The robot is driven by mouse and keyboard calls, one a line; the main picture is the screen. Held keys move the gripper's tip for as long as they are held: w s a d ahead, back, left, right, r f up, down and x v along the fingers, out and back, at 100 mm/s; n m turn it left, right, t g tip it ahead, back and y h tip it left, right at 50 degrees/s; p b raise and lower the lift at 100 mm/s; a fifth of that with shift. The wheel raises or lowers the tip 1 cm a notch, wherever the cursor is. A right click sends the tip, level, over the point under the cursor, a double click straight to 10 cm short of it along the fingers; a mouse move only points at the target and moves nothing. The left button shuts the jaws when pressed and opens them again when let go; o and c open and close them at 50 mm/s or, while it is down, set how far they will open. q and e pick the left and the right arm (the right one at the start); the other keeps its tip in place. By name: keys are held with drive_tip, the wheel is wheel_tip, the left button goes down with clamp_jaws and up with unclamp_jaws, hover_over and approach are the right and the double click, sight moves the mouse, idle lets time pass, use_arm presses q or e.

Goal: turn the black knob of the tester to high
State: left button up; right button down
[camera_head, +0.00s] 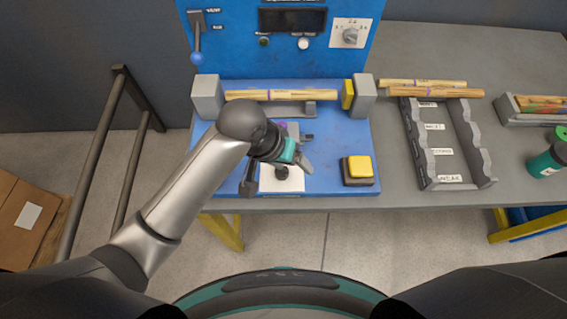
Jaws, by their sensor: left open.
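The tester is a blue machine with an upright panel (230,55) and a flat blue base (335,185) on the grey bench. A small black knob (282,173) sits on a white plate (294,184) at the front of the base. My left gripper (277,174) is open over this plate, its fingers apart on either side of the knob. The gripper and wrist hide the plate's back part and any marks there. Whether a finger touches the knob, I cannot tell. My right gripper is out of view.
A wooden rod (280,95) lies between the tester's grey end blocks. A yellow button (359,166) is right of the plate. A blue-tipped lever (198,57) and grey dial (350,36) are on the panel.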

sight(282, 172)
use_arm(q)
drive_tip(key=w+a+r+g+y+p, duration=0.1)
drive_tip(key=w+a+r+g+y, duration=0.2)
drive_tip(key=r, duration=0.4)
drive_tip(key=shift+t+y, duration=0.6)
drive_tip(key=shift+t, duration=0.1)
drive_tip(key=f+b, duration=0.1)
drive_tip(key=f, duration=0.9)
drive_tip(key=d+f+b, duration=0.1)
drive_tip(key=f, duration=0.4)
drive_tip(key=shift+w+f+b, duration=0.1)
drive_tip(key=shift+f+b, duration=0.1)
drive_tip(key=shift+b, duration=0.1)
drive_tip(key=shift+c, duration=0.3)
clamp_jaws()
